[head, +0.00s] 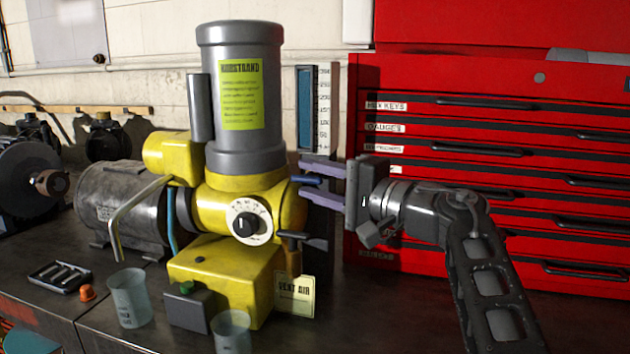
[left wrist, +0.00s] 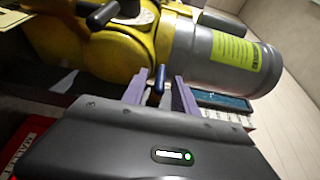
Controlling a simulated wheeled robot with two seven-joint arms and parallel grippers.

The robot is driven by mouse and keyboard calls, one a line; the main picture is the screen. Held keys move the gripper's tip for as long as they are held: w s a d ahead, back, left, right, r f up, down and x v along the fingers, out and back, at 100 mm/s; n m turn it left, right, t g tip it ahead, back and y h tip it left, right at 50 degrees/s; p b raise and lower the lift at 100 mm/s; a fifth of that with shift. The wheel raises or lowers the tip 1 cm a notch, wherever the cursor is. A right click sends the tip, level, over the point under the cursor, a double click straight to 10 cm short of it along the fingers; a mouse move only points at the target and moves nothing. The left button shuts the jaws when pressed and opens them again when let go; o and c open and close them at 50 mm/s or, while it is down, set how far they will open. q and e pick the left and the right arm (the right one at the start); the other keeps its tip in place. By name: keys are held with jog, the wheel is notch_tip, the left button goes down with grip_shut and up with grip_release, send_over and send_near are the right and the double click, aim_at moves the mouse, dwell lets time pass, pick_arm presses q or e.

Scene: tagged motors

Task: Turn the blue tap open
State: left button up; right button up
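The blue tap (head: 308,181) is a small dark-blue lever on the right side of the yellow machine body (head: 210,210). My left gripper (head: 308,182) comes at it from the right, with its two purple fingers apart, one above and one below the lever. In the left wrist view the blue lever (left wrist: 156,84) stands between the fingers (left wrist: 158,92), with a narrow gap visible on each side. The gripper looks open and not closed on the lever. The lever's base is partly hidden. My right gripper is not in view.
A black-handled tap (head: 292,236) with a yellow "VENT AIR" tag (head: 295,296) sits just below. A white dial (head: 248,222) is on the machine's front. Beakers (head: 130,298) stand on the bench. A red tool chest (head: 480,130) stands behind the gripper.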

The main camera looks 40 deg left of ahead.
pick_arm(q)
grip_shut()
dwell(0.3)
dwell(0.3)
